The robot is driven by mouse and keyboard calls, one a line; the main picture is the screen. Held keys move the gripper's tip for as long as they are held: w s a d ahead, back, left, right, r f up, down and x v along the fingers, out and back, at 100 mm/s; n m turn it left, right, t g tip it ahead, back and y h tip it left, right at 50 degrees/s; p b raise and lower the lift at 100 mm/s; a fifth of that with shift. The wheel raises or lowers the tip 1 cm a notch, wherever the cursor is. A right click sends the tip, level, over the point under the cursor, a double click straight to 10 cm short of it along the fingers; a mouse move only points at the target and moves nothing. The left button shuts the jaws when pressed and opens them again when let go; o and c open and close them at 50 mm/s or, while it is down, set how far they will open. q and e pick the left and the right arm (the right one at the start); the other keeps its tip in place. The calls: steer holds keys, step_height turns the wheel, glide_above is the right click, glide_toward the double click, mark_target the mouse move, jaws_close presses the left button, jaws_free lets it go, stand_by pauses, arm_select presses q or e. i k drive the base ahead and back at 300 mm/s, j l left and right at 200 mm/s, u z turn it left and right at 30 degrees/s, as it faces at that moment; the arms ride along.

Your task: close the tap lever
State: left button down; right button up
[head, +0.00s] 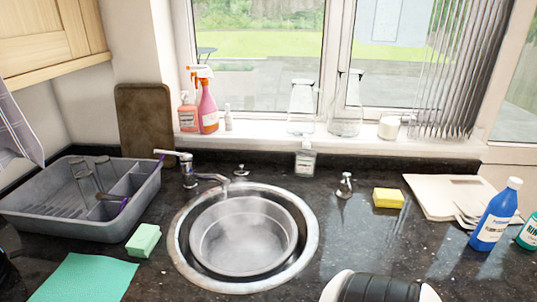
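The chrome tap (189,172) stands behind the left side of the round sink. Its lever (173,153) sticks out from the top toward the left, roughly level, with a purple tip near the drying rack. The spout (212,178) reaches right, over the sink's back rim. A pale streak shows just below the spout's end; I cannot tell clearly whether it is running water. Neither of my gripper's fingers shows in the head view, and nothing touches the lever.
A metal basin (243,237) sits in the round sink (180,262). A grey drying rack (70,228) stands left of the tap, close to the lever. A green sponge (143,240), yellow sponge (388,198), soap bottle (305,160) and blue bottle (496,215) stand around.

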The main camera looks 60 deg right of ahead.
mark_target(186, 156)
steer(key=l+z, duration=0.15)
steer(key=z, duration=0.2)
steer(key=i+l+z, duration=0.15)
steer(key=z, duration=0.25)
steer(key=i+l+z, duration=0.1)
steer(key=z, duration=0.25)
steer(key=k+u, duration=0.2)
steer(key=u, duration=0.25)
steer(key=k+l+u, duration=0.1)
steer(key=u, duration=0.4)
steer(key=k+j+u, duration=0.1)
steer(key=k+u, duration=0.15)
steer(key=u, duration=0.2)
